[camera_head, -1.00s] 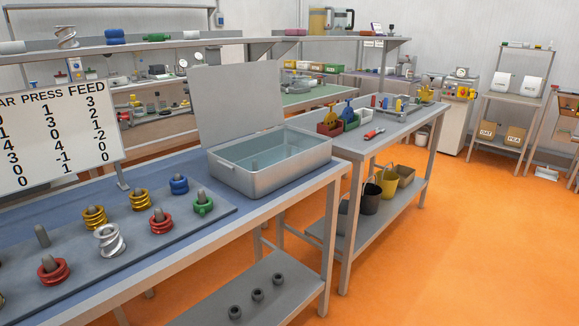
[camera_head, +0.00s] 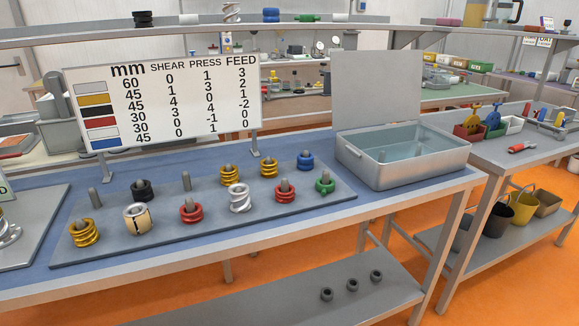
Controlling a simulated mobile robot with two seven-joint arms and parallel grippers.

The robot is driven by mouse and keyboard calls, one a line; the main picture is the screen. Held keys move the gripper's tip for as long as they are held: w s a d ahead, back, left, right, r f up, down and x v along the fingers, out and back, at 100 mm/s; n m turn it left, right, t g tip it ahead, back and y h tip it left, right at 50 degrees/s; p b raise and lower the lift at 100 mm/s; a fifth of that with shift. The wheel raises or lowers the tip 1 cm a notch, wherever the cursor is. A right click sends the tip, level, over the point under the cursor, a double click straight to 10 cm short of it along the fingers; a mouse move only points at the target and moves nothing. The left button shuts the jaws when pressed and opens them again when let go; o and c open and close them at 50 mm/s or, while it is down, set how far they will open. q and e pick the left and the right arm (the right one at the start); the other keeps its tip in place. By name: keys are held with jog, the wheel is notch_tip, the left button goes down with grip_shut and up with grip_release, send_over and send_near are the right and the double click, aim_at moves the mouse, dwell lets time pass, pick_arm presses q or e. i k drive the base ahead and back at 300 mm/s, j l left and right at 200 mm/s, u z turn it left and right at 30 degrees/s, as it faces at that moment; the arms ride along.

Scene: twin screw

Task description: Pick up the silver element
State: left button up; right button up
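A silver spiral element (camera_head: 238,198) stands on the grey peg board (camera_head: 130,247) on the workbench, in the front row between a red element (camera_head: 191,211) and another red one (camera_head: 285,191). A second silver spiral (camera_head: 8,232) is partly cut off at the left edge, on a separate grey plate. A third silver spiral (camera_head: 232,12) stands on the upper shelf. Neither of my grippers is in view.
Gold, black, cream, blue and green elements share the peg board, with some bare pegs. A sign (camera_head: 165,104) stands behind it. An open grey bin (camera_head: 400,170) of clear liquid stands to the right.

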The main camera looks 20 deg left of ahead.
aim_at(139, 223)
jog(key=u, duration=1.5)
